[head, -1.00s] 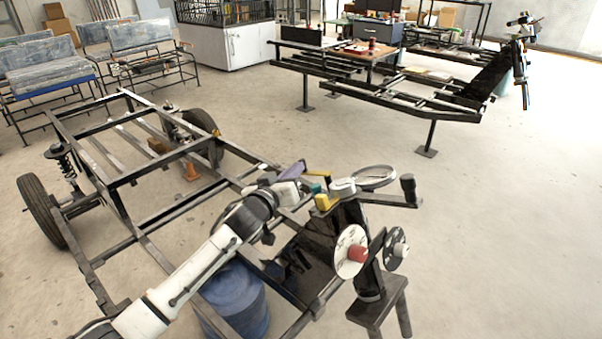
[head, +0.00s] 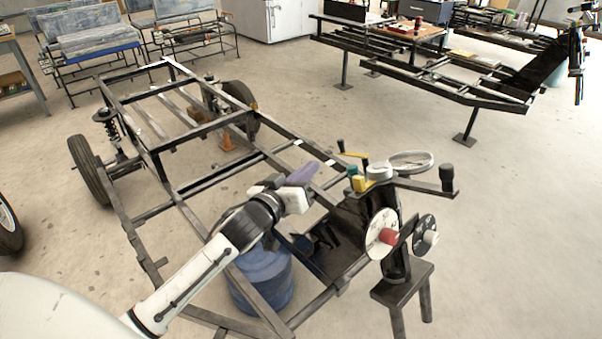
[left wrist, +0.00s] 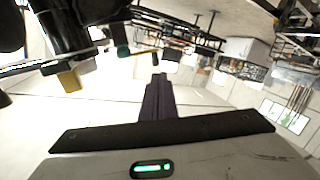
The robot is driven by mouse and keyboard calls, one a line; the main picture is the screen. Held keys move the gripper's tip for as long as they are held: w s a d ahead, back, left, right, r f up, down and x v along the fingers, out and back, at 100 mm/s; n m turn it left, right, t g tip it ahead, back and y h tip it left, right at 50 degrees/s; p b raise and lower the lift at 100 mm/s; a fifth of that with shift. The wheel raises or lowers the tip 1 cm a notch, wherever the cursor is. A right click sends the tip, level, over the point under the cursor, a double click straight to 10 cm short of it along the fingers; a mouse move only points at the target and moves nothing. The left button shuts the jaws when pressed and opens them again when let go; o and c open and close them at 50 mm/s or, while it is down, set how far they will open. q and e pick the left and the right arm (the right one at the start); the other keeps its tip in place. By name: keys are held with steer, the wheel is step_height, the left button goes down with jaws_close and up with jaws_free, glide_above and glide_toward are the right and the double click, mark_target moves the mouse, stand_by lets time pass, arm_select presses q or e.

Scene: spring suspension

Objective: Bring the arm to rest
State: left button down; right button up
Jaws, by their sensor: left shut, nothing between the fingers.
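My left arm reaches in from the lower left in the head view. Its gripper (head: 303,172), with purple fingers, is over the black frame, left of the steering column top. In the left wrist view the fingers (left wrist: 158,98) are together with nothing between them. The chassis frame (head: 183,190) stands on the floor with wheels at its far end. A yellow block (head: 362,184) and a green knob (head: 352,170) sit by the steering wheel (head: 410,162), apart from the gripper. My right gripper is not in view.
A blue drum (head: 262,278) stands under the arm, inside the frame. A pedestal with a white disc (head: 382,234) and red hub is to the right, above a dark stool (head: 402,283). Benches (head: 92,45) stand at the back left. Open floor lies on the right.

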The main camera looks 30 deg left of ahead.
arm_select(q)
steer(key=shift+s+r, duration=0.15)
steer(key=shift+s, duration=1.2)
